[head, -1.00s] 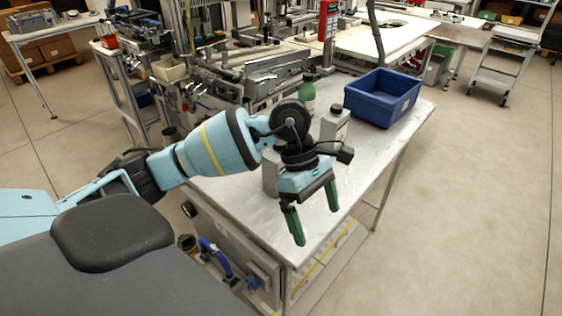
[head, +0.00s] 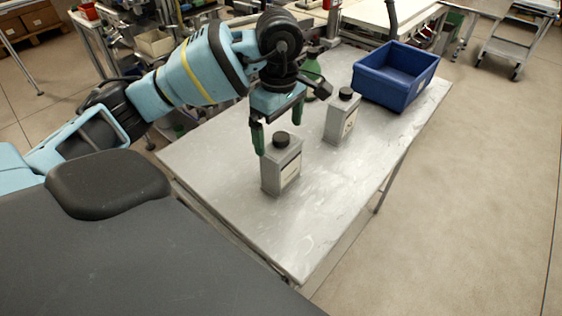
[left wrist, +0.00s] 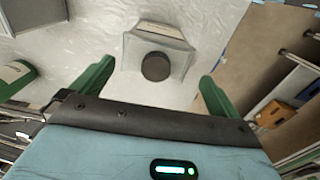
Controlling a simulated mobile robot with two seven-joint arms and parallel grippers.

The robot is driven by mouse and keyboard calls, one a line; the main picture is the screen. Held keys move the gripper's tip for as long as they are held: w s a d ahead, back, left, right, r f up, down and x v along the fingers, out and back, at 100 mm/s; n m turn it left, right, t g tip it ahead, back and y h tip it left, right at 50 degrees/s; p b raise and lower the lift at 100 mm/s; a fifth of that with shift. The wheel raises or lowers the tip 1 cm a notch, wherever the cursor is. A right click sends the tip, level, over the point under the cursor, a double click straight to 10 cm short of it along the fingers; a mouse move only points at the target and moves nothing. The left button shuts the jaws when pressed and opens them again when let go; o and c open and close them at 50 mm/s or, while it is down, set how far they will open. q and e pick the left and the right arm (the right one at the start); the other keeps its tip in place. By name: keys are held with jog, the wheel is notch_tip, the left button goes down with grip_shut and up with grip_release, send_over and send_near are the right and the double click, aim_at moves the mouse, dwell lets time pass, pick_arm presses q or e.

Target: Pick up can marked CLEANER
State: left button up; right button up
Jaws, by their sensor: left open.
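Two grey cans with black caps stand upright on the metal table: a nearer can (head: 282,170) and a farther can (head: 340,122). Both have pale labels, but I cannot read the words, so I cannot tell which is marked CLEANER. My left gripper (head: 278,127) is open and empty, its green fingers pointing down just above and behind the nearer can in the head view. In the left wrist view, a grey can (left wrist: 160,40) with a black cap shows beyond and between the open fingers (left wrist: 153,82), apart from them. My right gripper is not in view.
A blue bin (head: 395,80) stands at the table's far right. A green bottle (head: 312,72) is partly hidden behind my left gripper; a green object (left wrist: 15,75) shows at left in the wrist view. The table's (head: 320,215) front part is clear.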

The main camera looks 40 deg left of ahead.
aim_at(281, 149)
pick_arm(q)
jog(key=shift+f, duration=0.75)
jog(key=f, duration=0.4)
jog(key=shift+w, duration=0.25)
jog(key=shift+f, duration=0.6)
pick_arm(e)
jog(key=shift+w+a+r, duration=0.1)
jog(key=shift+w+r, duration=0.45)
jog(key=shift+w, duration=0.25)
pick_arm(q)
jog(key=shift+c, duration=0.4)
jog(key=c, duration=1)
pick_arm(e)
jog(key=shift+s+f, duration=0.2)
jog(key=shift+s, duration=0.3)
